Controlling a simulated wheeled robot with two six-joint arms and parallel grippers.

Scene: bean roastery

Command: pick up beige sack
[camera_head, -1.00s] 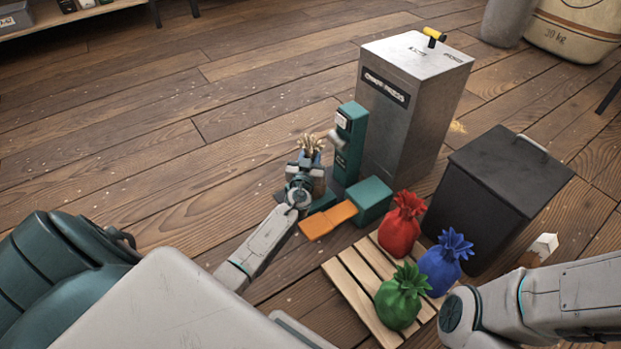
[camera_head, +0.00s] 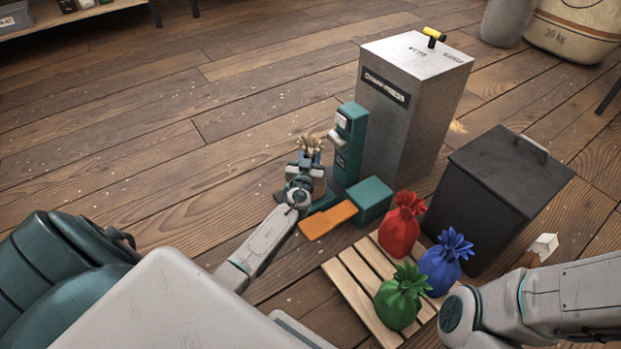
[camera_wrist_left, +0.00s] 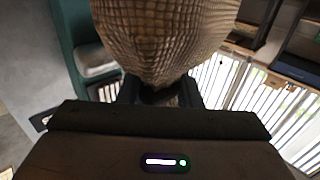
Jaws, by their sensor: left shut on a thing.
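The beige sack (camera_head: 311,143) shows in the head view only as a frilly tan top above my left gripper (camera_head: 307,165). The gripper and wrist hide most of its body. In the left wrist view the woven body of the sack (camera_wrist_left: 165,40) fills the upper middle, and my left gripper (camera_wrist_left: 160,92) is shut on its gathered part. The sack is beside the teal machine. My right arm comes in at the lower right of the head view; its gripper is not clearly visible.
A teal machine (camera_head: 349,145) with an orange plate (camera_head: 328,220) stands by a tall metal bin (camera_head: 405,110). A pallet (camera_head: 352,291) carries red (camera_head: 401,226), blue (camera_head: 446,262) and green (camera_head: 402,297) sacks beside a dark bin (camera_head: 496,200). Floor at left is clear.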

